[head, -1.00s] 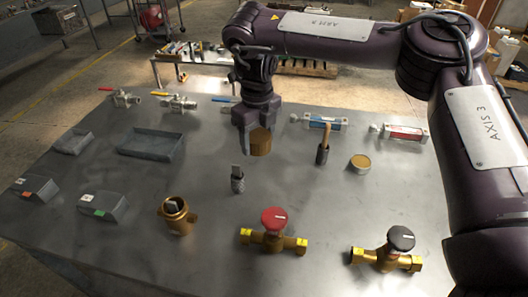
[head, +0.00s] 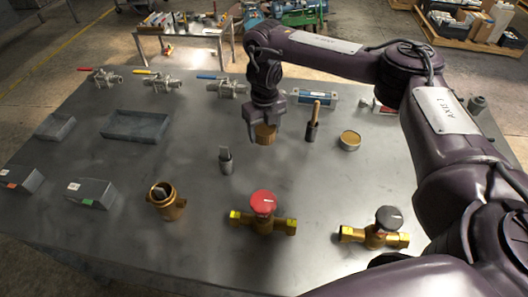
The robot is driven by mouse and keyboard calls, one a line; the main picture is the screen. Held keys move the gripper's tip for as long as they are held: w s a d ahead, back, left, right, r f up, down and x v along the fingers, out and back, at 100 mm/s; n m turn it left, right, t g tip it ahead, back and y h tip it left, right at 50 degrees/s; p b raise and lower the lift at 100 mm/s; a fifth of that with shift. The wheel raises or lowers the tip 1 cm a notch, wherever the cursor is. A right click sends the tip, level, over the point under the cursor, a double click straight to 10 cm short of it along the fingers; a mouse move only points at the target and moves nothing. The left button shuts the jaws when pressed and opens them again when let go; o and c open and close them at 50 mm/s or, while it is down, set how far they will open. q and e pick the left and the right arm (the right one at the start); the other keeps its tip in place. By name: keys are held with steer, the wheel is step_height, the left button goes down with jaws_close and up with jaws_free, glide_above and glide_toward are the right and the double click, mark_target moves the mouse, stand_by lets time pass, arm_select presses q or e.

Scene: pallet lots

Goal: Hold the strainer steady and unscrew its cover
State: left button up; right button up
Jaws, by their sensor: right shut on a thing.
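The strainer (head: 167,203) is a brass body standing upright at the front left of the table. Its top is open, and something pale shows inside. My right gripper (head: 265,126) is shut on a round brass piece (head: 265,136) that looks like the strainer's cover. It is well behind and to the right of the strainer, apart from it. Whether the piece touches the table cannot be told. My left gripper is not in view, and no gripper touches the strainer.
A red-knob valve (head: 263,210) and a black-knob valve (head: 378,232) lie at the front. A grey tray (head: 136,126), a small dark tool (head: 226,160), a brush (head: 313,122) and a round tin (head: 349,141) stand behind. Lever valves (head: 158,82) line the back.

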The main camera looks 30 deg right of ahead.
steer(key=b, duration=0.1)
glide_above(264, 157)
step_height(264, 157, down, 6)
steer(key=shift+r, duration=0.2)
step_height(264, 157, down, 2)
steer(key=shift+f+b, duration=0.2)
steer(key=shift+b, duration=0.2)
steer(key=shift+w+f, duration=0.1)
steer(key=shift+f, duration=0.2)
steer(key=shift+f, duration=0.15)
steer(key=o, duration=1.1)
